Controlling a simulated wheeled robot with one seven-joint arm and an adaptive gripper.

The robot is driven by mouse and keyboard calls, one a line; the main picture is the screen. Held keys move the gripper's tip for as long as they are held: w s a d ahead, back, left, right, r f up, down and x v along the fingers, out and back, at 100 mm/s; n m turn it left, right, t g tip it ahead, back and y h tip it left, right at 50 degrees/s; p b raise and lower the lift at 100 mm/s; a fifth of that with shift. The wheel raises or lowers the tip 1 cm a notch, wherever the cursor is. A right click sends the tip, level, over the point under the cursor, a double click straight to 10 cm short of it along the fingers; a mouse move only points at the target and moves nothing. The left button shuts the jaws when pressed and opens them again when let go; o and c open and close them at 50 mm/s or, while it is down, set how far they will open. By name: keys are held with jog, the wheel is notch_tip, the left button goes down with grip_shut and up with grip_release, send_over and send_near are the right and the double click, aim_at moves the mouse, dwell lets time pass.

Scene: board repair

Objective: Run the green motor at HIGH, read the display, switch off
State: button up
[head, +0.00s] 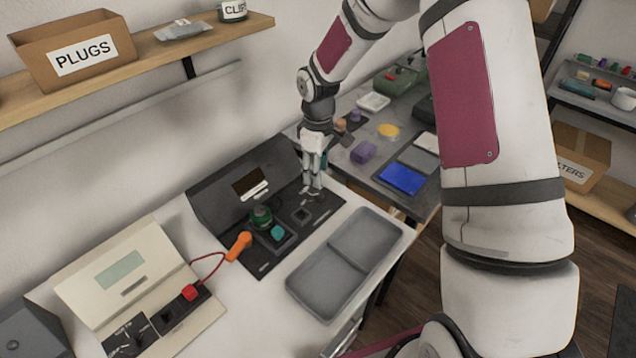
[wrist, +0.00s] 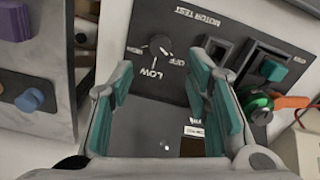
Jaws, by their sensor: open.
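The black motor test station shows in the head view with its tilted back panel (head: 215,190) and a display (head: 250,183); I cannot read it. The green motor (head: 261,216) stands on the station beside a teal block (head: 278,232). In the wrist view the green motor (wrist: 257,106) is at the right, and the dial knob (wrist: 160,46) sits among HIGH, LOW and OFF labels, seen upside down. Its white mark seems to point between LOW and OFF, but is too small to be sure. My gripper (head: 312,190) is open and empty above the knob end; its teal-padded fingers (wrist: 165,95) point at the panel.
An orange-handled lead (head: 240,246) lies beside the motor, its red cable running to a beige tester (head: 125,262). A grey divided tray (head: 315,282) is in front. A side table with a purple block (head: 363,152) and blue pad (head: 402,178) stands behind right. A shelf holds a PLUGS box (head: 75,52).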

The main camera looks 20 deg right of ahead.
jog(key=shift+r, duration=2.05)
jog(key=s+d+r+m+t+h, duration=0.1)
jog(key=s+r+m, duration=0.1)
jog(key=s+r, duration=0.6)
jog(key=s+r+m+t, duration=0.15)
jog(key=s+r, duration=0.35)
jog(key=r, duration=0.5)
jog(key=s+r+m+t, duration=0.1)
jog(key=s+r+m, duration=0.1)
jog(key=s, duration=0.8)
jog(key=s+r+m+y+p, duration=0.1)
jog(key=s+r+m, duration=0.2)
jog(key=s, duration=0.7)
jog(key=shift+a+r+m+t, duration=0.3)
jog(key=shift+r+m+t, duration=0.05)
jog(key=shift+a, duration=0.1)
